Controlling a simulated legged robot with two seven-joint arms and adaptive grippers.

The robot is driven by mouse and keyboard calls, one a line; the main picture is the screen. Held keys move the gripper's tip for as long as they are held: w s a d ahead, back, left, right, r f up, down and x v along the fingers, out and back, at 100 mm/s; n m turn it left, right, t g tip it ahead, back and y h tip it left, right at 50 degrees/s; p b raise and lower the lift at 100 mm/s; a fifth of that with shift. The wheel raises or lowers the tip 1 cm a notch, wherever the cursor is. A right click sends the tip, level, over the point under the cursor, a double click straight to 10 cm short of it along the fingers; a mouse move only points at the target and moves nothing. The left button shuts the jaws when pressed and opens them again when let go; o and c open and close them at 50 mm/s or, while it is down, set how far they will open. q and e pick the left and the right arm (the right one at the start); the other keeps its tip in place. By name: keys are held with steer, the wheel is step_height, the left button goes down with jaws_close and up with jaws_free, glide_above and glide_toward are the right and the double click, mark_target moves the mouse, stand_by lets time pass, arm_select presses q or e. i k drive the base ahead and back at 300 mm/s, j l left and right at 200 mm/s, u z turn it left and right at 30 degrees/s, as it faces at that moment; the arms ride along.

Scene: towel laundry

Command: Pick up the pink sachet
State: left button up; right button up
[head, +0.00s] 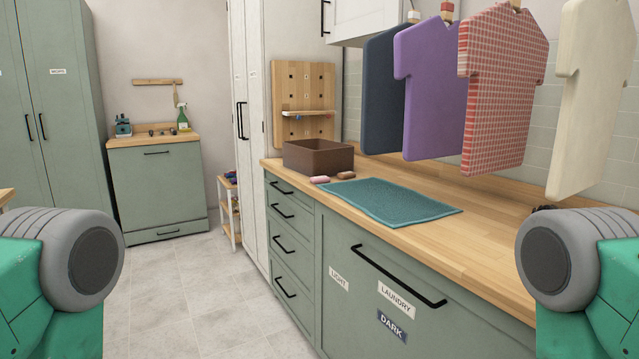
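The pink sachet (320,179) is small and lies on the wooden countertop (480,240), in front of the brown box and close to the counter's front edge. A brown sachet-like piece (346,175) lies just to its right. Only thick grey and green parts of my two arms show, at the lower left and lower right. Both are well apart from the sachet. My left and right grippers do not show in the head view, so their state is hidden.
A brown open box (318,156) stands behind the sachet. A teal mat (390,201) lies to its right. Several shirt shapes, one purple (430,90), hang above the counter. A drawer cabinet (290,245) fronts the counter. The tiled floor (180,290) at left is clear.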

mark_target(321, 178)
steer(key=i+j+z, duration=0.1)
steer(key=z, duration=1.05)
steer(key=i+j+z, duration=0.15)
steer(key=j+z, duration=0.25)
steer(key=j, duration=0.45)
steer(key=i+j+z, duration=0.1)
steer(key=j+z, duration=0.35)
steer(key=j, duration=0.35)
steer(key=k+j+z, duration=0.1)
steer(key=j+z, duration=0.3)
steer(key=j, duration=0.45)
